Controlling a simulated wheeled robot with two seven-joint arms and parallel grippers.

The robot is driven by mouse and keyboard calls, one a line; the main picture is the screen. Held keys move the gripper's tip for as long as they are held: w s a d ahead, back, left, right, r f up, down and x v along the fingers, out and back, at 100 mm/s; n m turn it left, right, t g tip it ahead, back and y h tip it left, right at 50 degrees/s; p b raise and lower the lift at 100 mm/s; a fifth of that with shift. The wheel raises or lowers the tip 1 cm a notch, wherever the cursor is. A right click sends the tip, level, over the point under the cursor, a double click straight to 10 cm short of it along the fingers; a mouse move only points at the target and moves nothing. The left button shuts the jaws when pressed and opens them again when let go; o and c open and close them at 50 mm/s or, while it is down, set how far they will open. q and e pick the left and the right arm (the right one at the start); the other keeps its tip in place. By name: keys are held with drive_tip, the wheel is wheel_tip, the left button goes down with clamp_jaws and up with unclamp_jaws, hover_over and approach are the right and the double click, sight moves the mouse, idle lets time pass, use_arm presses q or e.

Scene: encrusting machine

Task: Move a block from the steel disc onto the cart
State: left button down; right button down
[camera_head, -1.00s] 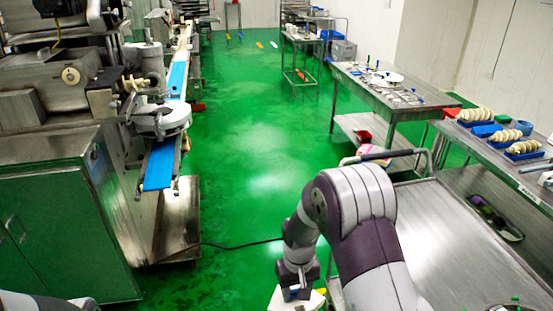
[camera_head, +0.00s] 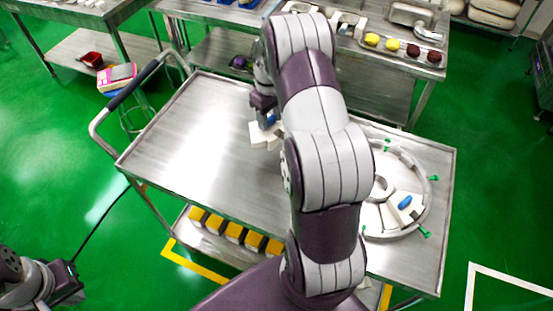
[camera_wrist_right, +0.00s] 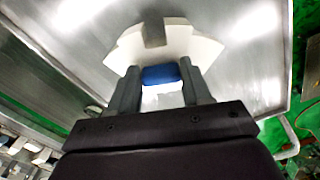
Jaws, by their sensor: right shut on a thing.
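My right gripper (camera_head: 266,116) is shut on the blue grip (camera_wrist_right: 160,75) of a white, notched block (camera_head: 262,136). The block also shows in the wrist view (camera_wrist_right: 185,42), just beyond the fingers. It is over the middle of the steel cart top (camera_head: 190,130); I cannot tell whether it touches. The round steel disc (camera_head: 431,202) with green knobs is at the cart's right end.
The cart's push handle (camera_head: 128,88) rises at its left end. Yellow-topped items (camera_head: 234,231) stand on its lower shelf. Steel tables with trays of coloured pieces (camera_head: 393,45) stand behind. The cart top left of the block is clear.

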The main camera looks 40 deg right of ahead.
drive_tip(key=s+a+f+p, duration=0.1)
drive_tip(key=s+a+f, duration=0.1)
drive_tip(key=f, duration=0.1)
drive_tip(key=s+a+f+p, duration=0.1)
drive_tip(key=s+a+f, duration=0.1)
drive_tip(key=a+f, duration=0.1)
drive_tip(key=s+a+f+p, duration=0.1)
drive_tip(key=s+a+f, duration=0.1)
drive_tip(key=a+f, duration=0.1)
drive_tip(key=shift+f+p, duration=0.2)
drive_tip(key=shift+p, duration=0.15)
drive_tip(key=shift+w+f, duration=0.15)
drive_tip(key=shift+f, duration=0.2)
drive_tip(key=shift+c, duration=2.4)
unclamp_jaws()
wheel_tip(320, 180, up, 13)
drive_tip(key=b, duration=0.2)
drive_tip(key=s+a+r+t, duration=0.1)
drive_tip(key=s+a+r, duration=0.4)
drive_tip(key=s+a, duration=0.4)
drive_tip(key=a, duration=0.3)
drive_tip(key=shift+a+m, duration=0.4)
